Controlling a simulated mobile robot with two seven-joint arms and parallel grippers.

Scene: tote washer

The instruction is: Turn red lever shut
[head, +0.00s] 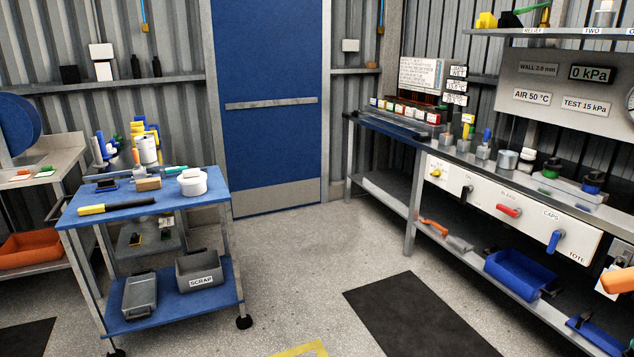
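A red lever (509,210) is on the white front panel (478,208) under the right-hand bench, below a label that seems to read BLEED. Its handle lies nearly level, sloping slightly down to the right. A blue lever (556,241) hangs down further right on the same panel, below a CAPS label. A yellow knob (436,173) and a dark knob (467,191) sit to the left of the red lever. Neither of my grippers shows in the head view.
A blue cart (150,208) with tools stands at the left. A dark floor mat (415,315) lies before the bench. A blue bin (520,272) is on the bench's lower shelf. An orange object (618,281) is cut off at the right edge. The middle floor is clear.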

